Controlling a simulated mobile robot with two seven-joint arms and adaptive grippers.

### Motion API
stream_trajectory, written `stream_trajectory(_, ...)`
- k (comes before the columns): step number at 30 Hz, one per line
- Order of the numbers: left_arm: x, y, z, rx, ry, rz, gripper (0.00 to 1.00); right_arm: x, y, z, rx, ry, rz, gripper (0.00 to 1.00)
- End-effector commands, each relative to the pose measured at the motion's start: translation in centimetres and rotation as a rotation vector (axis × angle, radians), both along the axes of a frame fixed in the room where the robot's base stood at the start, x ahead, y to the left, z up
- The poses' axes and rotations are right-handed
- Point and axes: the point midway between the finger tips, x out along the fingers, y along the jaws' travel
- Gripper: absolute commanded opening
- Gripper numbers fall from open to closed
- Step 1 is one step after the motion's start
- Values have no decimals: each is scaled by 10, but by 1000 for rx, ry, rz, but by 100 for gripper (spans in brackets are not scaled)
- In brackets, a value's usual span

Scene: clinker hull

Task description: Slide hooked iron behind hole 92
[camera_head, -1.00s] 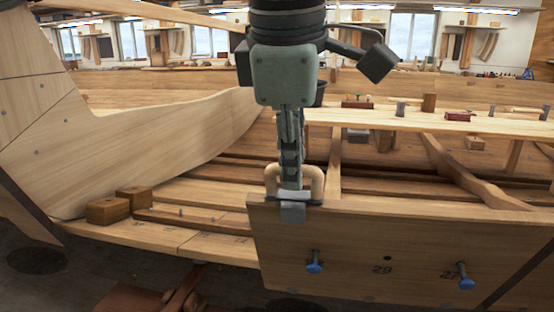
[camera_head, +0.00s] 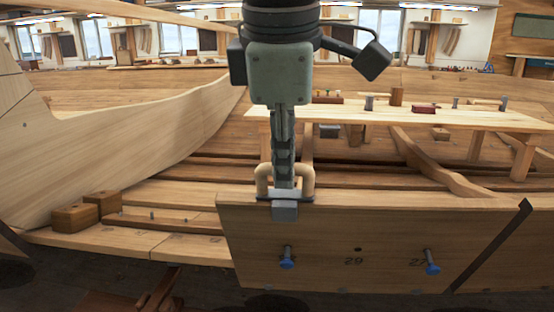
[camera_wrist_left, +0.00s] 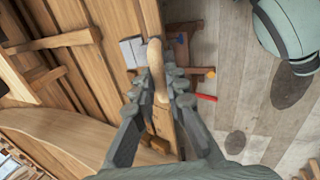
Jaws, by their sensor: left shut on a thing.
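The hooked iron, a grey metal piece (camera_head: 285,211) with a pale wooden loop handle (camera_head: 263,180), sits over the top edge of the front plank (camera_head: 390,225). My left gripper (camera_head: 284,185) is shut on the handle. The iron stands almost straight above the left blue peg (camera_head: 287,259). In the left wrist view the gripper (camera_wrist_left: 160,82) closes around the pale handle (camera_wrist_left: 155,48), with the grey metal (camera_wrist_left: 133,50) beside it. The plank bears the numbers 29 and 27 by dark holes; no 92 is readable. The iron's part behind the plank is hidden.
A second blue peg (camera_head: 432,263) stands out of the plank to the right. A dark strip (camera_head: 497,240) crosses the plank farther right. Wooden blocks (camera_head: 75,217) lie at the left. A bench board (camera_head: 420,117) with tools stands behind. The plank's top edge right of the iron is clear.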

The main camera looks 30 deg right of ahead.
Motion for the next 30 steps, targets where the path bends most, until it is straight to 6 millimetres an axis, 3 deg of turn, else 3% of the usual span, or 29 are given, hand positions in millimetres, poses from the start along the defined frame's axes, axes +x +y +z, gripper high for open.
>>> stream_trajectory(23, -3, -3, 3, -1, 0, 0, 0, 1, 0, 0, 0, -1, 0, 40)
stream_trajectory(24, -3, -3, 3, -1, 0, 0, 15, 1, 0, 0, 0, -1, 0, 40)
stream_trajectory(30, -3, -3, 3, -1, 0, 0, 37, 1, 0, 0, -1, -1, 0, 40)
